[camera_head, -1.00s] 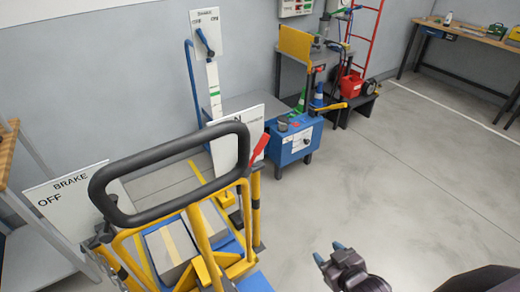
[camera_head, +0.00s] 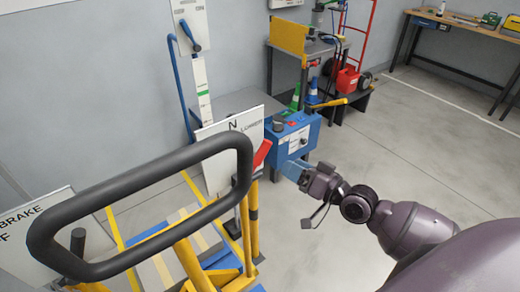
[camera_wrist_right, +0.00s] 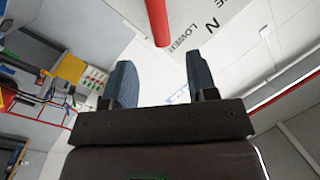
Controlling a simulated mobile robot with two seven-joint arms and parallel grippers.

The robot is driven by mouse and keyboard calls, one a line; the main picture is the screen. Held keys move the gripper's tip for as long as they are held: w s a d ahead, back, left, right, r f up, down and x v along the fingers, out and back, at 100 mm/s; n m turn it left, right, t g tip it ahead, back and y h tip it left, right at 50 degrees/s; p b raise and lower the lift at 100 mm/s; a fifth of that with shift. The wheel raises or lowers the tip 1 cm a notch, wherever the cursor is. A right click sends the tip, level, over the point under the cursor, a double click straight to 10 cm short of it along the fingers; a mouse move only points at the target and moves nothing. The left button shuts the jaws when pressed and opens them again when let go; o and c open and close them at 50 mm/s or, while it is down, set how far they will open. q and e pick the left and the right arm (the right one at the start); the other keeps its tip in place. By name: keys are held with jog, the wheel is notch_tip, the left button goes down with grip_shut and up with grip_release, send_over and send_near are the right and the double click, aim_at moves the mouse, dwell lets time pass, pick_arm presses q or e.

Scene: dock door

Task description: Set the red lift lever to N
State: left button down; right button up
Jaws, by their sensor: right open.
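The red lift lever (camera_head: 262,156) is at the right side of the cart's black handle, in front of a white sign (camera_head: 217,170) marked N and LOWER. In the right wrist view the red lever (camera_wrist_right: 157,20) comes down from the top edge, beyond the fingertips, with the white sign (camera_wrist_right: 207,48) behind it. My right gripper (camera_head: 291,171) is open and empty, just right of the lever and apart from it. Its two blue-grey fingers (camera_wrist_right: 158,80) are spread in the wrist view. My left gripper is not in view.
The cart's black loop handle (camera_head: 145,190) and yellow frame stand left of the lever. A BRAKE sign (camera_head: 35,235) is at the far left. A blue box unit (camera_head: 295,137) stands behind my right gripper. Open floor (camera_head: 420,130) lies to the right.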

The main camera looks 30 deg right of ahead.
aim_at(263, 152)
jog(key=x, duration=1)
jog(key=shift+w, duration=0.15)
grip_shut()
